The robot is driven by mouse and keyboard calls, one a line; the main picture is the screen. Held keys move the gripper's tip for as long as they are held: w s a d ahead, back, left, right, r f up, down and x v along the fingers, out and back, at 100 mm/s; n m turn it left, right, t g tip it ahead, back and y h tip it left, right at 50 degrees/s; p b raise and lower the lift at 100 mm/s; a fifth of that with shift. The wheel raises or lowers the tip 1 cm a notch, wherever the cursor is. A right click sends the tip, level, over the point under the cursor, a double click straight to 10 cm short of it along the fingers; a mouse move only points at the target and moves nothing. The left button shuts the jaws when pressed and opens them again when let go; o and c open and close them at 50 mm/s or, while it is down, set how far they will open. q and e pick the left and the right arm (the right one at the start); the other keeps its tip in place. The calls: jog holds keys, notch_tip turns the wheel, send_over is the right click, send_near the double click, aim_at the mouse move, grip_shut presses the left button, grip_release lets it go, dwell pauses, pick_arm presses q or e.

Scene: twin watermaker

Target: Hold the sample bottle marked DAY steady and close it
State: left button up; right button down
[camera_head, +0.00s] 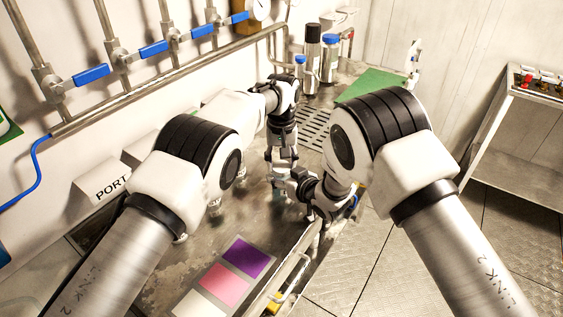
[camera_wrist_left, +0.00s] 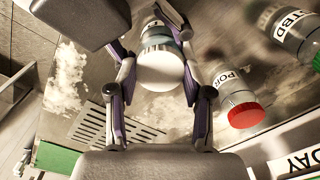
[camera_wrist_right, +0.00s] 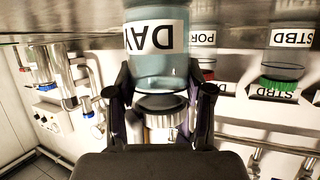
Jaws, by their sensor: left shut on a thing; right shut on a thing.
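The DAY sample bottle (camera_wrist_right: 155,68) stands on the table. It appears upside down in the right wrist view, its label reading DAY. My right gripper (camera_wrist_right: 160,88) comes in from the side and is shut on the bottle near its shoulder. My left gripper (camera_head: 279,160) points down from above the bottle. In the left wrist view its fingers are shut around the white cap (camera_wrist_left: 160,70), over the bottle's mouth. Whether the cap is fully seated cannot be told. In the head view the grippers mostly hide the bottle.
A PORT bottle with a red cap (camera_wrist_left: 245,114) and a STBD bottle (camera_wrist_right: 290,45) with a green cap stand close by. Several bottles (camera_head: 329,60) stand at the back near a green mat (camera_head: 370,84). Colour swatches (camera_head: 222,284) lie at the front.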

pick_arm(q)
jog(key=o, duration=1.3)
jog(key=shift+r, duration=2.25)
jog(key=shift+r+n, duration=0.8)
jog(key=shift+r, duration=0.95)
jog(key=shift+c, duration=0.4)
notch_tip(320, 180, down, 8)
jog(key=shift+f, duration=0.1)
